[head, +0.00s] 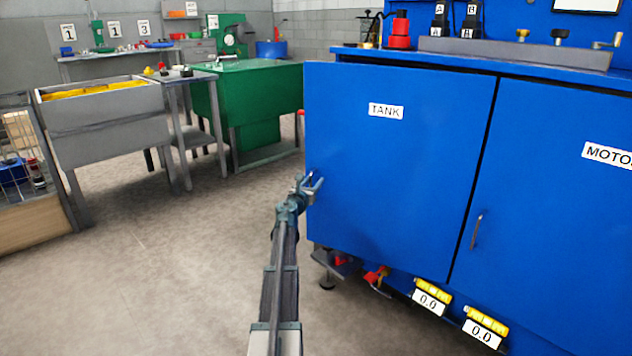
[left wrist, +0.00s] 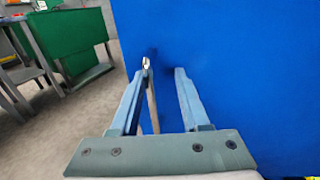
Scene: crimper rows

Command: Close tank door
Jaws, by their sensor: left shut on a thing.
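The blue tank door (head: 400,160), with a white TANK label (head: 386,111), is on the left of the blue cabinet. It stands slightly ajar, its left edge reaching out past the cabinet's side. My left gripper (head: 312,185) is at the door's left edge, shut on the tank door handle. In the left wrist view the handle (left wrist: 152,100) is a thin metal bar between the fingers of my gripper (left wrist: 164,72), beside the left finger. The blue door face (left wrist: 240,70) fills the right of that view. The handle is mostly hidden in the head view. My right gripper is out of view.
The neighbouring MOTOR-side door (head: 560,190) looks closed, with its own handle (head: 477,230). Yellow gauges (head: 433,292) stick out below the cabinet. A green bench (head: 250,100) and a grey bin (head: 105,120) stand at the left. The floor (head: 170,260) before them is clear.

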